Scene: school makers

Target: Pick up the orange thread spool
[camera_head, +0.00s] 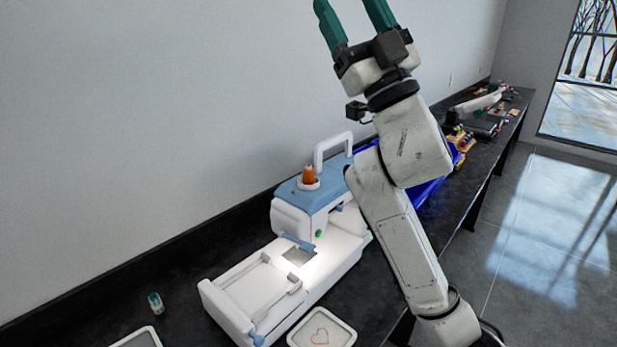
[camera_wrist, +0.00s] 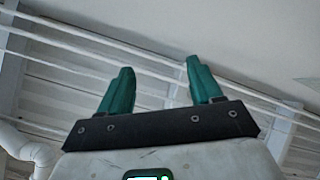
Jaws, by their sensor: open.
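The orange thread spool (camera_head: 309,174) stands upright on top of a white and blue sewing machine (camera_head: 305,200), left of my arm in the head view. My gripper (camera_head: 346,8) is raised high above the machine and points upward, with its two green fingers apart and nothing between them. The wrist view shows the same open gripper (camera_wrist: 158,85) against the ceiling. The spool is not in the wrist view.
A dark counter (camera_head: 180,270) runs along the wall. A teal spool (camera_head: 156,303) and a hoop with a heart (camera_head: 321,330) lie near the machine. A blue object (camera_head: 425,190) and several items are behind my arm. The machine's handle (camera_head: 332,142) rises beside the spool.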

